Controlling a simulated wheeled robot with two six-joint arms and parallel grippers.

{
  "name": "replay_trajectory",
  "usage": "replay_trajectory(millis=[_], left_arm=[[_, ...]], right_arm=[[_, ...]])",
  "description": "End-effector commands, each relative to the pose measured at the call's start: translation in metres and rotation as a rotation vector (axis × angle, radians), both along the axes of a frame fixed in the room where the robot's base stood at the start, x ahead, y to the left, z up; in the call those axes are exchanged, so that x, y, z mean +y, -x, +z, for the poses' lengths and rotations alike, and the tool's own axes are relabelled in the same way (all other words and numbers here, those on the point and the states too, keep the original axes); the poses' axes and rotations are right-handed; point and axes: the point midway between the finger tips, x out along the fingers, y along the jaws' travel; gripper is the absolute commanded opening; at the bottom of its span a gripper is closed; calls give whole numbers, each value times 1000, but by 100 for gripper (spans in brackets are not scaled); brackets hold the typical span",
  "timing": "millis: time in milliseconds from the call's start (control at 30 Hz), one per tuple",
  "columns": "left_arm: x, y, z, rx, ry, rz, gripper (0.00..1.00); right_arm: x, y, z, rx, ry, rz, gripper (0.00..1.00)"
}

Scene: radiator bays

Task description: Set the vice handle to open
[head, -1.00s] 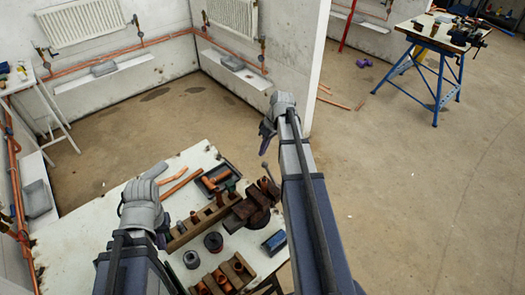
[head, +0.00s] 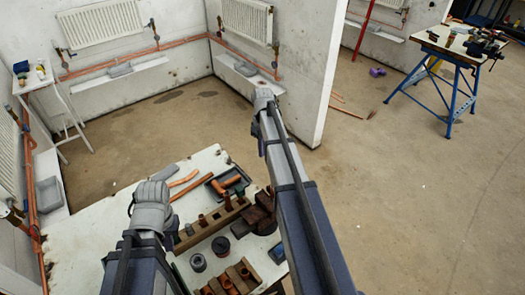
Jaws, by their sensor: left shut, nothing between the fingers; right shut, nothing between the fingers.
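The vice (head: 262,216) is a rusty brown block at the right edge of the white table, beside my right forearm. Its handle is not clearly visible; my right arm may hide it. My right gripper (head: 262,110) is shut and empty, up beyond the table's far edge and well past the vice in the picture. My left gripper (head: 152,200) is shut and empty over the left part of the table, apart from the vice.
The white table (head: 85,235) holds a wooden block with copper fittings (head: 215,222), a dark tray (head: 228,182), copper pipes (head: 190,188), spools (head: 220,246) and a blue box (head: 277,254). A blue-legged workbench (head: 450,85) stands far right. Open floor lies right.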

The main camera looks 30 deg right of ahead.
Motion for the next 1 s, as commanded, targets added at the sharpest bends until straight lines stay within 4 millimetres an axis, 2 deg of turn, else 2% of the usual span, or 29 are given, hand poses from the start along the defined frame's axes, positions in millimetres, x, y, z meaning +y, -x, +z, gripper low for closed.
replay_trajectory(millis=[33, 100, 467, 533, 700, 1000], left_arm=[[0, 0, -15, 0, 0, 0, 0], [0, 0, -25, 0, 0, 1, 0], [0, 0, -69, 0, 0, 2, 0], [0, 0, -56, 0, 0, 2, 0], [0, 0, -47, 0, 0, 2, 0], [0, 0, -47, 0, 0, 2, 0]], right_arm=[[1, 1, -15, 0, 0, 0, 0], [1, 1, -25, 0, 0, 0, 0], [3, 5, -69, 0, 0, 0, 0], [0, 16, -56, 0, -1, -2, 0], [-8, 35, -48, 1, -2, -2, 0], [-11, 39, -47, 1, -3, 0, 0]])
